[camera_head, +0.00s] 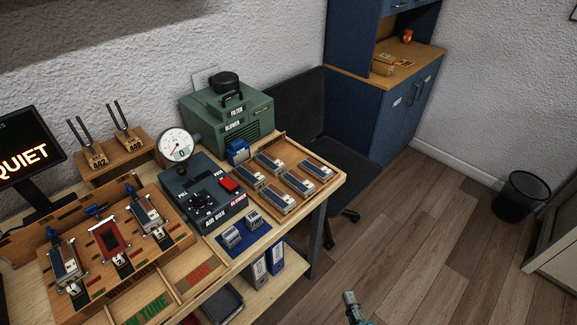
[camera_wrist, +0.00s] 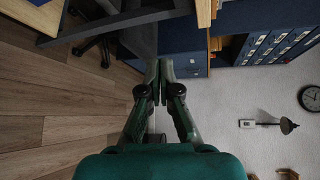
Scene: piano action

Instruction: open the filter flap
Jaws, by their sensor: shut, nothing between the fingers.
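The green blower box (camera_head: 228,117) stands at the back of the workbench, against the wall. Its upper part is labelled FILTER and has a dark handle and a round black cap on top. The filter flap (camera_head: 235,110) appears to be this labelled upper part, and it looks closed. My gripper (camera_head: 350,298) is at the bottom of the head view, over the floor, well right of and apart from the bench. In the wrist view my gripper (camera_wrist: 159,88) has its fingers together with nothing between them. The blower is not seen in the wrist view.
A dark chair (camera_head: 312,115) stands at the bench's right end. The air box (camera_head: 203,192) with its gauge (camera_head: 176,146) and a wooden tray (camera_head: 333,183) of reed blocks sit in front of the blower. A blue cabinet (camera_head: 360,112) is behind.

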